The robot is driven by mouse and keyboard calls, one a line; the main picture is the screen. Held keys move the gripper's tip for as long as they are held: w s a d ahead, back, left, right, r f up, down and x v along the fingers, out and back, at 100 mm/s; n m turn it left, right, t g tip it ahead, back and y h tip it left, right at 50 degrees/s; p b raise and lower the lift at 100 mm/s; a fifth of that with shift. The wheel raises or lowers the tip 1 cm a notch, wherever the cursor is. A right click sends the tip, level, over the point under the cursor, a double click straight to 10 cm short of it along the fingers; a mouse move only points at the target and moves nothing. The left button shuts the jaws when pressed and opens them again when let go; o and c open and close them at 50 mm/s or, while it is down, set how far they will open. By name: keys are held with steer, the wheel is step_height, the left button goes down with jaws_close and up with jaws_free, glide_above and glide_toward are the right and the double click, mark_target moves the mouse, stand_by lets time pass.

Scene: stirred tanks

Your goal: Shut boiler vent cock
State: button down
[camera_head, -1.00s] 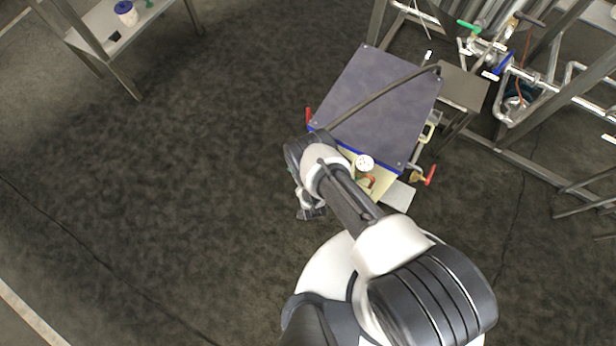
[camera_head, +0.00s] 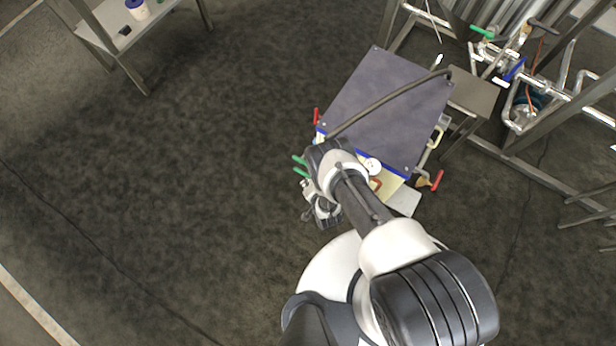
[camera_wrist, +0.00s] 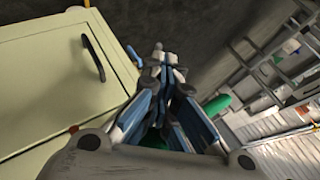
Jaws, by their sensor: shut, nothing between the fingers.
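The boiler appears to be the cream cabinet with a dark slate top (camera_head: 385,105) ahead of my arm in the head view. Several coloured handles stick out around it: a red handle (camera_head: 316,116) at its left, a red handle (camera_head: 437,180) at its right and green handles (camera_head: 299,166) beside my wrist. I cannot tell which is the vent cock. My gripper (camera_wrist: 168,68) is shut and empty in the wrist view, to the right of the cream front (camera_wrist: 60,75).
A black door handle (camera_wrist: 93,58) stands out from the cream front. Pipework (camera_head: 520,70) on a frame stands at right, a shelf table (camera_head: 115,30) at upper left. The left floor is clear.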

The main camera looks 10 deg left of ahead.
steer(key=shift+w+a+r, duration=0.15)
steer(key=shift+w+r, duration=0.55)
steer(key=s+f+v, duration=0.1)
steer(key=v, duration=0.6)
steer(key=shift+s+d, duration=0.2)
steer(key=shift+d, duration=0.1)
steer(key=shift+s, duration=0.15)
steer(key=shift+a, duration=0.15)
